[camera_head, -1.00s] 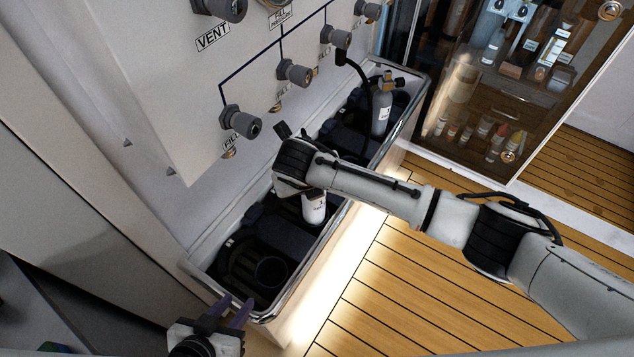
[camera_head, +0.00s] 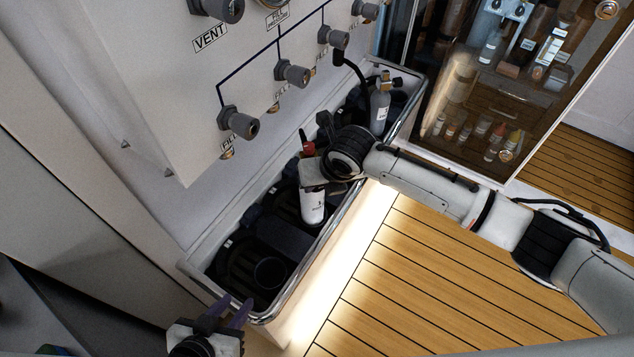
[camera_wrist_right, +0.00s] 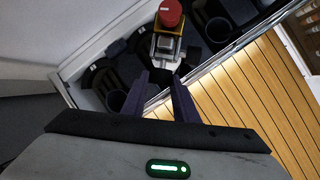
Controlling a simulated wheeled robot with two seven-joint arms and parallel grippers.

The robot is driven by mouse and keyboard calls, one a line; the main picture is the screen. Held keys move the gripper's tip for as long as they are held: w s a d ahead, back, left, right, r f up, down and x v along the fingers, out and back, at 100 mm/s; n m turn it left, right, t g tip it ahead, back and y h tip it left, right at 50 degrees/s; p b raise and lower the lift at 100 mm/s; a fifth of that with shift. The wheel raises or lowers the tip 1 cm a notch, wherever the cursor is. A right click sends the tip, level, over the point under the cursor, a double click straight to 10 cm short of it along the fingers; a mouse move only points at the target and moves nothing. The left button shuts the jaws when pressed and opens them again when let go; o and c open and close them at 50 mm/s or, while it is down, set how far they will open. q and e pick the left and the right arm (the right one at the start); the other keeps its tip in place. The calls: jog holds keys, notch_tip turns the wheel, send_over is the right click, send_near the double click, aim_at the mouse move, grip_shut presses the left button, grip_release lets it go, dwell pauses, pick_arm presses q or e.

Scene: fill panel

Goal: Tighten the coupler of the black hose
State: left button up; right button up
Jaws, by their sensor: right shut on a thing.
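The black hose (camera_head: 350,65) hangs from a panel fitting towards the grey bottle (camera_head: 380,110) at the back of the trough; I cannot make out its lower end. A white bottle (camera_head: 313,207) stands nearer in the trough, with a red knob (camera_head: 306,148) on its valve. My right gripper (camera_head: 318,172) is at the top of this bottle. In the right wrist view its dark fingers (camera_wrist_right: 160,82) are on either side of the valve's lower fitting (camera_wrist_right: 163,66), below the red knob (camera_wrist_right: 171,12). My left gripper (camera_head: 232,311) is open and empty by the trough's near end.
The white panel (camera_head: 150,80) with several grey fittings stands above the trough on the left. The trough's metal rim (camera_head: 300,285) runs diagonally. An empty round holder (camera_head: 270,272) is at its near end. A glass cabinet (camera_head: 490,90) stands behind. The wooden floor (camera_head: 410,290) is clear.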

jog(key=shift+d+f+y+b, duration=0.15)
jog(key=shift+y+b, duration=0.25)
jog(key=shift+y, duration=0.7)
jog(key=shift+m, duration=0.3)
jog(key=o, duration=1.1)
jog(key=shift+c, duration=0.2)
jog(key=shift+d+r, duration=0.1)
jog(key=shift+r, duration=0.1)
jog(key=v, duration=1)
jog(key=shift+w+d, duration=0.15)
